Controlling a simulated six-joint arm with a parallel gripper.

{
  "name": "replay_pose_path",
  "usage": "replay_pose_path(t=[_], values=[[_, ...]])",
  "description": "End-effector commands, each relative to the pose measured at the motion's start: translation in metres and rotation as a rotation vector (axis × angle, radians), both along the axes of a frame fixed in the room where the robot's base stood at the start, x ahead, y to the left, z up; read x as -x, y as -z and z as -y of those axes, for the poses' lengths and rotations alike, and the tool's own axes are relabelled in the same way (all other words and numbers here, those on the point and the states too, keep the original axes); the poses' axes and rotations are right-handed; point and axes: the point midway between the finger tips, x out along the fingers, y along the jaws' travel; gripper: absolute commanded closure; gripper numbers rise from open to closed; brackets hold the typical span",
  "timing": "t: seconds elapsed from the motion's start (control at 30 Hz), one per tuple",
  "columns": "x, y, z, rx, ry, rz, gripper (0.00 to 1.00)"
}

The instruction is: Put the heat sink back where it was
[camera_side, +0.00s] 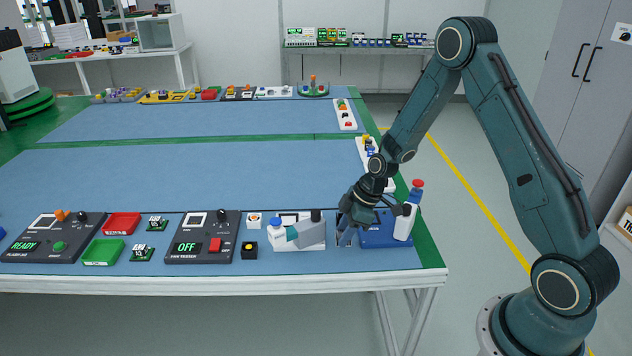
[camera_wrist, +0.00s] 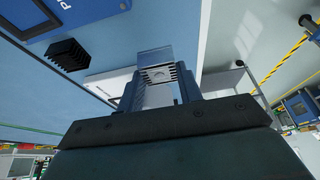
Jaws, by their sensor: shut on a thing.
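My gripper (camera_wrist: 161,90) is shut on a silver-grey heat sink (camera_wrist: 158,73), whose dark fins show between the fingertips in the wrist view. In the side view my gripper (camera_side: 347,238) is low over the front right of the table, just left of a blue tray (camera_side: 378,236). The heat sink is too small and covered there to make out. A second, black finned block (camera_wrist: 68,55) lies on the blue surface in the wrist view, left of my gripper. I cannot tell whether the held heat sink touches anything below.
Bottles (camera_side: 404,222) stand at the blue tray, close to my gripper. A white device with a grey top (camera_side: 297,235) stands to the left, then a black cube (camera_side: 249,252) and the fan tester (camera_side: 202,238). The table's middle (camera_side: 210,172) is clear. Its front edge is near.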

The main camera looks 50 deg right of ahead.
Motion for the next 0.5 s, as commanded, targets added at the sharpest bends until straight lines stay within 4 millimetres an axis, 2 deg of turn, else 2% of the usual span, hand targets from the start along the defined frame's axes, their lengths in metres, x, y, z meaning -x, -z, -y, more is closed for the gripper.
replay_pose_path(t=[0.27, 0.5], values=[[0.000, 0.004, 0.000, 0.000, 0.000, 0.000, 0.91], [0.000, 0.023, 0.000, -0.001, 0.001, -0.001, 0.91]])
